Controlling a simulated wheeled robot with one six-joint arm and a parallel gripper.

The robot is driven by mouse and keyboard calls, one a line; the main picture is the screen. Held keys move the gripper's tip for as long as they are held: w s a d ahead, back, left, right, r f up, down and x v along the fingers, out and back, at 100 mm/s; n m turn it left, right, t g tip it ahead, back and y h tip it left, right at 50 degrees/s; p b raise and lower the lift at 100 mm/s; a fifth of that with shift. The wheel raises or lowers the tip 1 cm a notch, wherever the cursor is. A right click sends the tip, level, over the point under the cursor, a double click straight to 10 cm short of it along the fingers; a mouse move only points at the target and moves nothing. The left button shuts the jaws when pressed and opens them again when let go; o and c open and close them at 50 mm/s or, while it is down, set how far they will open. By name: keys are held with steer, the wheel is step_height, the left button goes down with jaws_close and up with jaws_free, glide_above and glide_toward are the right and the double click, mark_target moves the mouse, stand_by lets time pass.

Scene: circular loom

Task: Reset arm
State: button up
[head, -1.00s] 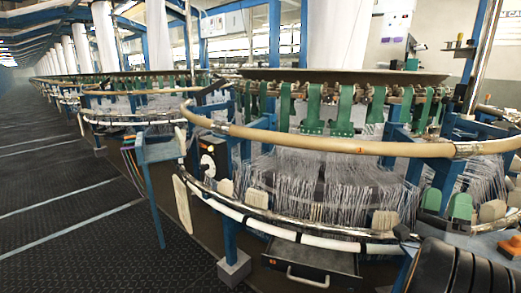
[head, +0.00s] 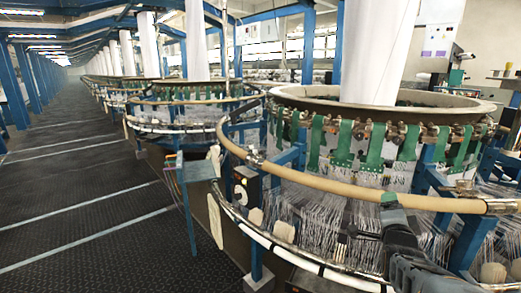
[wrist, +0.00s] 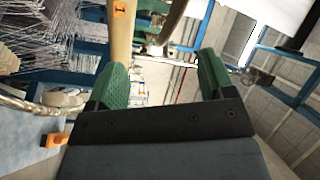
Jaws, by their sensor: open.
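The circular loom (head: 340,187) fills the right half of the head view, with a tan ring rail and green brackets around its dark top ring. My gripper (head: 390,200) shows at the lower right of the head view, in front of the rail. In the wrist view my gripper (wrist: 162,78) has its two green fingers wide apart, with nothing held between them. A piece of tan rail (wrist: 120,38) with an orange label lies beyond the left finger; I cannot tell how far.
White threads (head: 310,215) hang inside the loom. A blue post (head: 187,205) with a small panel stands at its left. More looms (head: 150,100) recede in a row behind. The dark floor aisle (head: 80,200) at the left is clear.

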steer(key=s+a+r+n+g+y+p, duration=0.25)
steer(key=a+n+y+p, duration=0.2)
steer(key=a, duration=0.35)
steer(key=s+a+r+n+g+y+p, duration=0.2)
steer(key=a+n+g+y+p, duration=0.15)
steer(key=a+n+p, duration=0.3)
steer(key=s+a+r+n+g+y+p, duration=0.1)
steer(key=s+a+n+g+p, duration=0.4)
steer(key=s, duration=0.5)
steer(key=a+n+g, duration=0.1)
steer(key=a+n, duration=0.1)
steer(key=a, duration=0.1)
steer(key=shift+a+r+n+g+p, duration=0.25)
steer(key=shift+r+n+g+p, duration=0.05)
steer(key=shift+r+n, duration=0.1)
steer(key=shift+s, duration=0.1)
steer(key=shift+c, duration=0.3)
